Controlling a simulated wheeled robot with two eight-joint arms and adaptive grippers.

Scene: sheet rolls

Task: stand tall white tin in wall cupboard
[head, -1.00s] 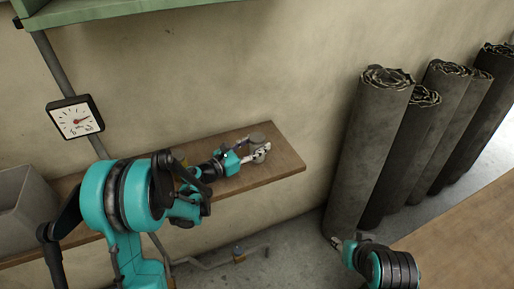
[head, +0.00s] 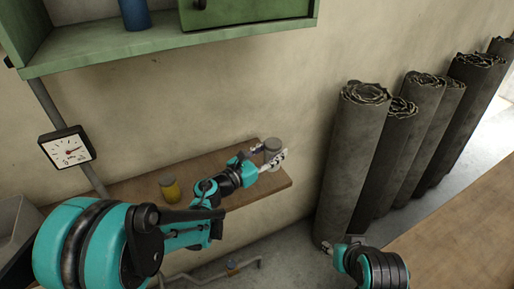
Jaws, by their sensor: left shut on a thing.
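The pale grey-white tin (head: 273,145) is upright between the fingers of my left gripper (head: 271,158), at the right end of the wooden wall shelf (head: 222,193). My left gripper is shut on it. The fingers hide its lower part, and I cannot tell if there is a gap under it. The green wall cupboard (head: 190,46) is at the upper left, above the shelf; only its lower part shows. My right gripper (head: 332,247) is low at the bottom, near the foot of a dark roll, and its fingers are too small to read.
A blue tin (head: 134,14) stands in the cupboard, left of its green door (head: 240,10). A gauge (head: 67,148) hangs at left. Several dark sheet rolls (head: 352,155) stand at right.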

